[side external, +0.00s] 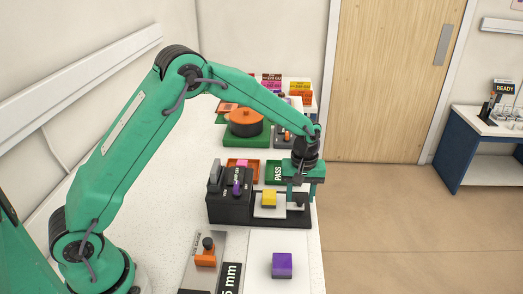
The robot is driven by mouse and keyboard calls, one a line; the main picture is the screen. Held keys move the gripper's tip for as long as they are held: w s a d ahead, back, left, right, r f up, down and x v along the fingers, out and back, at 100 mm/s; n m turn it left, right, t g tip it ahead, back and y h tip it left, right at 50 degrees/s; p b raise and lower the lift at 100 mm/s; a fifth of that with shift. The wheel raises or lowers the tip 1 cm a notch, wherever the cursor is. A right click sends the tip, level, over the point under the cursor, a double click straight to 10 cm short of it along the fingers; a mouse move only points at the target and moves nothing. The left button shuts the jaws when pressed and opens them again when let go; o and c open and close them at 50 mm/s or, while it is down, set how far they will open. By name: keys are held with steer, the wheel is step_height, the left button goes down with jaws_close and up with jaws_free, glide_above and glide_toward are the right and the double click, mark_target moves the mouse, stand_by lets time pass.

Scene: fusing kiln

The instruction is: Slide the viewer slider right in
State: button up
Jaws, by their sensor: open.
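A black bench device (229,209) stands near the right edge of the white table, with a grey lever and a purple knob (237,188) on its left part. On its low right part is a pale plate (268,212) carrying a yellow block (269,198). This looks like the viewer with its slider, but I cannot read its labels well enough to be sure. My gripper (299,194) is open and points down over the device's right end, just right of the yellow block.
A purple block (282,265) lies on a white pad in front, beside an orange-and-black fixture (205,254). Behind are a green PASS tray (272,172), an orange tray (236,176) and an orange round pot (245,122). The left tabletop is clear.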

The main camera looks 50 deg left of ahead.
mark_target(264, 193)
jaws_close()
steer(key=shift+s+a+r, duration=0.1)
steer(key=shift+s+a, duration=3.55)
steer(key=shift+a, duration=0.05)
jaws_free()
steer(key=shift+w+d, duration=0.1)
steer(key=shift+d, duration=0.05)
